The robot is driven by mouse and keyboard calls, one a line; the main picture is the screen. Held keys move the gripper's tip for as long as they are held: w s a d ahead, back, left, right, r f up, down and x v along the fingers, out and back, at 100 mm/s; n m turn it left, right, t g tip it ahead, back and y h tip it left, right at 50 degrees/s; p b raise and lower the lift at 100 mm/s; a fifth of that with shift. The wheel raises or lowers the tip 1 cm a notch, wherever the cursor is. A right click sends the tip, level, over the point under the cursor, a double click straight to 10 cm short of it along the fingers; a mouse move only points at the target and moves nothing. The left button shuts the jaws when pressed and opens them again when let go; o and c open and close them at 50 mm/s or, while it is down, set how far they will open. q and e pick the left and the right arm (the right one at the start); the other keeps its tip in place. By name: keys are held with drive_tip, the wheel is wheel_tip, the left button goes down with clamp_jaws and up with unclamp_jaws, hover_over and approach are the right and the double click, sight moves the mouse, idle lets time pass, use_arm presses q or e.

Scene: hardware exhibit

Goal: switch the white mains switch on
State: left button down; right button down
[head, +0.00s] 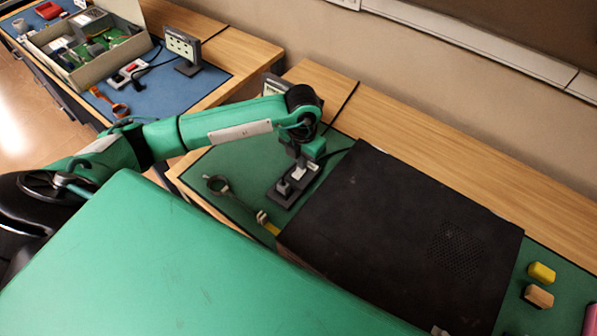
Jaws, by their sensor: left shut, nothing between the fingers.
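A dark grey switch block (278,199) lies on the green mat, left of the large black box. A small pale part, probably the white mains switch (284,187), shows on its top; whether it is on or off is too small to tell. My left gripper (298,174) points down right at the block's far part, its fingers shut with nothing between them. The gripper hides part of the block, and I cannot tell whether the fingertips touch it. My right gripper is out of view.
The large black box (390,240) stands close to the right of the block. A ring-headed tool (216,185) and a yellow-ended item (267,222) lie left and in front. Yellow (541,272) and tan (538,297) blocks lie far right. Another bench has a blue mat (168,95).

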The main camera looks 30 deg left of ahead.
use_arm(q)
drive_tip(key=shift+f+b, duration=0.45)
drive_tip(key=shift+f, duration=0.2)
drive_tip(key=shift+r, duration=0.1)
drive_tip(key=shift+r+p, duration=1.95)
drive_tip(key=shift+r, duration=1.55)
